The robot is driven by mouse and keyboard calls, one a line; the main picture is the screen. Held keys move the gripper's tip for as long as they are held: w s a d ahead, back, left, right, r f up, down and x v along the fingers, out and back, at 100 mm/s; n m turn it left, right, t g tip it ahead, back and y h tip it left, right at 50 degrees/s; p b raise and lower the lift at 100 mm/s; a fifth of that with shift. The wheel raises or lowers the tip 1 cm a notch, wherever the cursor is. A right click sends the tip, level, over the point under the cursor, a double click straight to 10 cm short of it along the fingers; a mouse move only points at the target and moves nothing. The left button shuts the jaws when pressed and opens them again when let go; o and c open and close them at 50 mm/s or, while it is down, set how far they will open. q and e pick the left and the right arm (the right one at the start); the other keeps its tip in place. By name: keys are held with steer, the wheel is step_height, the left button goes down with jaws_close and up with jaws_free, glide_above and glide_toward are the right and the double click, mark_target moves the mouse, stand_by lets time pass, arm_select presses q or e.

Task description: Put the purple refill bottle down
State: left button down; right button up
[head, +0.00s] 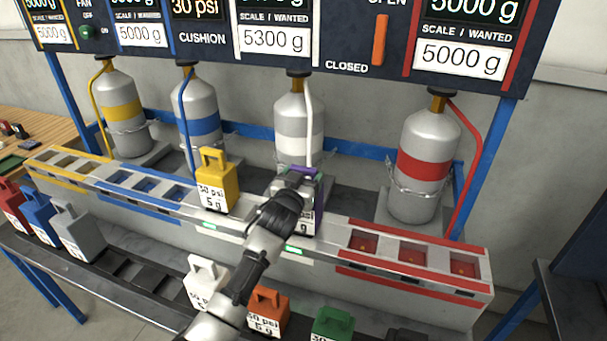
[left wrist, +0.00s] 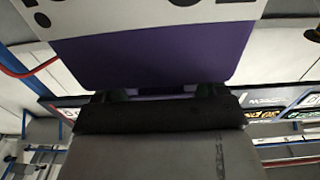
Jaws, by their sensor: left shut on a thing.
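The purple refill bottle (head: 303,171) is at the white section in the middle of the long slotted rail (head: 420,285), in front of the white-banded cylinder. My left gripper (head: 298,187) is shut on it, and the black wrist hides much of the bottle. A strip of its white label shows below the wrist. In the left wrist view the purple body with a white label (left wrist: 155,58) fills the top, held at the dark fingers (left wrist: 155,97). I cannot tell whether its base rests in the slot. My right gripper is not in view.
A yellow refill bottle (head: 217,182) stands on the rail to the left. White (head: 203,283), orange (head: 266,312) and green (head: 333,325) bottles stand on the front shelf, with red, blue and grey ones at far left. The red slots (head: 412,252) at right are empty. Cylinders stand behind.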

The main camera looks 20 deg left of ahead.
arm_select(q)
steer(key=shift+r, duration=0.1)
steer(key=shift+c, duration=1.8)
jaws_free()
steer(key=shift+f, duration=0.2)
steer(key=o, duration=0.3)
steer(key=shift+r, duration=0.2)
steer(key=shift+s+f, duration=0.15)
steer(key=shift+s, duration=0.1)
steer(key=s, duration=0.5)
steer(key=s+b, duration=0.1)
steer(key=s, duration=0.5)
steer(key=shift+s+a+b, duration=0.2)
steer(key=shift+s+b, duration=0.1)
